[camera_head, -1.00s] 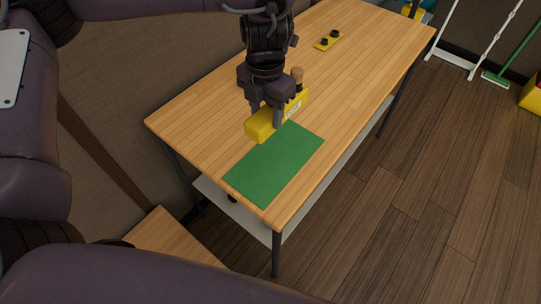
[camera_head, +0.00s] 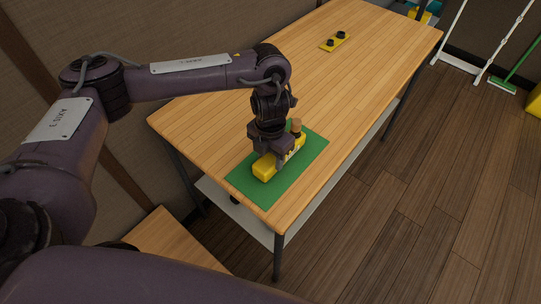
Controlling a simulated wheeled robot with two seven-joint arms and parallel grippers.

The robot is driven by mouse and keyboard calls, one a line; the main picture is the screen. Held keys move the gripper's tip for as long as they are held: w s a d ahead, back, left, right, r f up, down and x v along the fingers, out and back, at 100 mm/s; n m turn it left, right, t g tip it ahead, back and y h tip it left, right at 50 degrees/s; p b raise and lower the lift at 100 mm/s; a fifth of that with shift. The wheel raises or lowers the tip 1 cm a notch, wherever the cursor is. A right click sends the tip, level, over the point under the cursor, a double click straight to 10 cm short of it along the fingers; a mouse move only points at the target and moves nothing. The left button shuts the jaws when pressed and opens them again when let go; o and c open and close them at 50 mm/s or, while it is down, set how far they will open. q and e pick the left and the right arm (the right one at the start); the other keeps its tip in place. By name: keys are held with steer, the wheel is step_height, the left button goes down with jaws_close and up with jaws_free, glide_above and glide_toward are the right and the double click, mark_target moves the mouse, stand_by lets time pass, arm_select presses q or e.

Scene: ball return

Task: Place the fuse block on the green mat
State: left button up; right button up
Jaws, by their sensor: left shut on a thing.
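The yellow fuse block (camera_head: 264,168) is over the green mat (camera_head: 307,160), roughly along the mat's length. It appears to rest on the mat or hang just above it; I cannot tell which. My left gripper (camera_head: 275,158) points down and is shut on the fuse block, hiding part of its middle. A brown cylindrical knob (camera_head: 296,125) shows at the block's far end. The mat lies flat near the front end of the wooden table (camera_head: 220,120). My right gripper is not in view.
A small yellow plate with two black knobs (camera_head: 334,41) lies at the table's far end. The tabletop between is clear. A lower shelf (camera_head: 321,187) runs under the table. White stands and a green broom (camera_head: 503,86) are on the floor at the upper right.

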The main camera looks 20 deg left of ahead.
arm_select(q)
steer(key=shift+f, duration=0.15)
steer(key=o, duration=0.9)
steer(key=shift+r, duration=0.45)
step_height(320, 180, up, 12)
steer(key=shift+f+p, duration=0.25)
steer(key=shift+p, duration=0.25)
